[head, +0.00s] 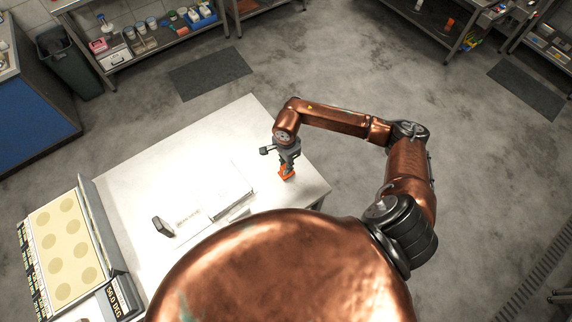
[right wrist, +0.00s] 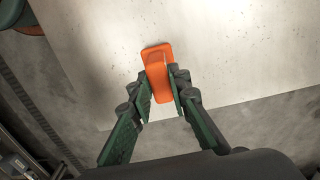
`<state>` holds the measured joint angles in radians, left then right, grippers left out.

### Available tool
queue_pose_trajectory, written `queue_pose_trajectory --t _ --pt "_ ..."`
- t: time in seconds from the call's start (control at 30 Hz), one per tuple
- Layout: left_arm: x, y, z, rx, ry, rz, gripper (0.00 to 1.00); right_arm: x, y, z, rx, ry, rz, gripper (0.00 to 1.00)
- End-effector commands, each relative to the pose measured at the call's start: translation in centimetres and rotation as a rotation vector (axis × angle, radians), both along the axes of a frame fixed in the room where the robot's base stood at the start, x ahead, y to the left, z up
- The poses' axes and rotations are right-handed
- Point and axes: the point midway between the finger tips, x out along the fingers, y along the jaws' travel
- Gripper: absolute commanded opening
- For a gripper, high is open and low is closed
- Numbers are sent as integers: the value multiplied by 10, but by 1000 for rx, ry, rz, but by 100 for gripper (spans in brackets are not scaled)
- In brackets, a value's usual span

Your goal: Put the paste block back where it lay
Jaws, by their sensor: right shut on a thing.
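The paste block appears to be the orange block (head: 287,173), at the right part of the white table (head: 135,168). My right gripper (head: 288,163) points down over the table and is shut on this block. In the right wrist view the orange block (right wrist: 157,70) sits between the two fingertips (right wrist: 162,92), its far end sticking out past them. The block is at or just above the table top; I cannot tell whether it touches. My left gripper is not in view.
A flat white box-like item (head: 230,188) and a small dark object (head: 163,226) lie on the table left of my gripper. The table's right edge is close to the gripper.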

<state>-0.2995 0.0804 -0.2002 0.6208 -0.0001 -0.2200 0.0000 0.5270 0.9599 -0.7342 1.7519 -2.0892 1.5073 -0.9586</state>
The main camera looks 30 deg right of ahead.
Motion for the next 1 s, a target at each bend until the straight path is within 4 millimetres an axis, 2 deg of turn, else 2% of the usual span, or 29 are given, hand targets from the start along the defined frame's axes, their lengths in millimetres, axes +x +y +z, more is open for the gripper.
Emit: queue_pose_trajectory --t 0.83,0.87,1.0 --pt "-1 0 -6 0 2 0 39 0 0 -5 -1 0 0 0" --pt "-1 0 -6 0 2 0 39 0 0 -5 -1 0 0 18" --pt "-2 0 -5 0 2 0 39 0 0 -4 0 0 0 28"
